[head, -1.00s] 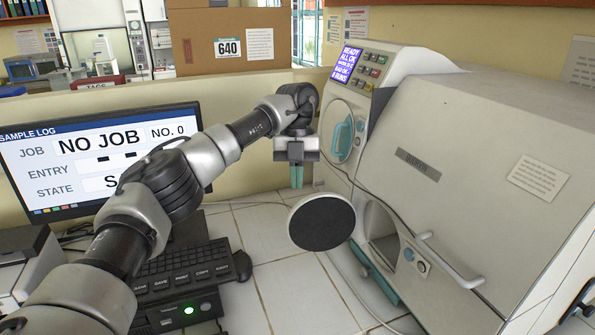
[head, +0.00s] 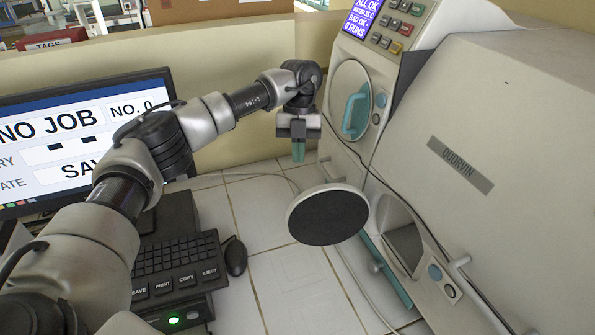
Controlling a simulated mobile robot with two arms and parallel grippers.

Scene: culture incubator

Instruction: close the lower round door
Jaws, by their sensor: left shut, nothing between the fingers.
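The lower round door (head: 327,214) stands open, swung out from the incubator (head: 455,120), with its dark inner face toward me. The round opening (head: 403,245) it belongs to shows to its right in the front panel. My left gripper (head: 298,152) points down, shut and empty, above and behind the door and apart from it. The upper round door (head: 350,98), with a teal handle, is shut. My right gripper is not in view.
A monitor (head: 80,140), a keyboard (head: 175,265) and a mouse (head: 235,257) stand at the left. A thin cable hangs across the incubator front.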

